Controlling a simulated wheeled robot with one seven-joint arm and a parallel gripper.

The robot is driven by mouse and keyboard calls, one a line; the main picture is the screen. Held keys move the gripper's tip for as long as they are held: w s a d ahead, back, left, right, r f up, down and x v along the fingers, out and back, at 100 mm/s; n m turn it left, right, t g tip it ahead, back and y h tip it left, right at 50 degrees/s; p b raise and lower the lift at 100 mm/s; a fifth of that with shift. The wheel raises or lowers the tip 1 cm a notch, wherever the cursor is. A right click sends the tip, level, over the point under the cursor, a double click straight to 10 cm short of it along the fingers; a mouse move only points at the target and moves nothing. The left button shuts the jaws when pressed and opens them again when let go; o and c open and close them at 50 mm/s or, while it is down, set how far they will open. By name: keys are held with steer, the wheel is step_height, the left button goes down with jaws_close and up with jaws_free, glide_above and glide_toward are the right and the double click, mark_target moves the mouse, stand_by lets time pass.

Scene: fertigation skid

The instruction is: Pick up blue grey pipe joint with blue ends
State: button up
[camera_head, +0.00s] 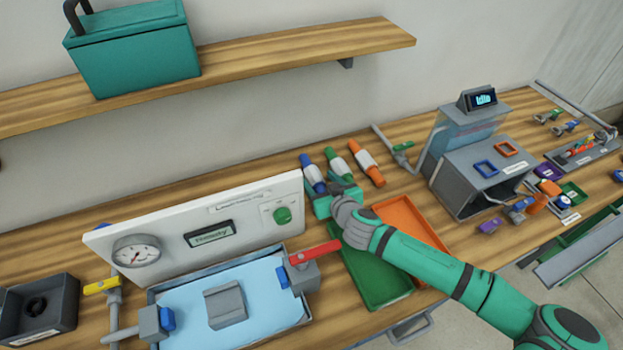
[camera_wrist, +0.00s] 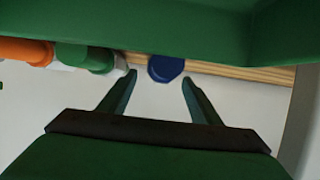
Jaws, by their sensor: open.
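In the wrist view one blue end (camera_wrist: 166,68) shows between the tips of my gripper (camera_wrist: 159,79). My gripper is open, its two fingers apart on either side of that end. I cannot tell whether either finger touches the joint. My gripper (camera_head: 328,193) also shows in the head view, at the joint's near end.
Joints with green ends (camera_head: 338,160) and orange ends (camera_head: 367,162) lie close to its right. A green tray (camera_head: 377,285) and an orange tray (camera_head: 413,222) lie under my arm. The white panel (camera_head: 160,230) stands left. A grey machine (camera_head: 473,180) stands right.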

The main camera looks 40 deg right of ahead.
mark_target(318, 179)
steer(key=shift+x, duration=1.85)
steer(key=shift+c, duration=0.6)
steer(key=c, duration=1.1)
steer(key=shift+o, duration=0.2)
steer(key=shift+r, duration=0.1)
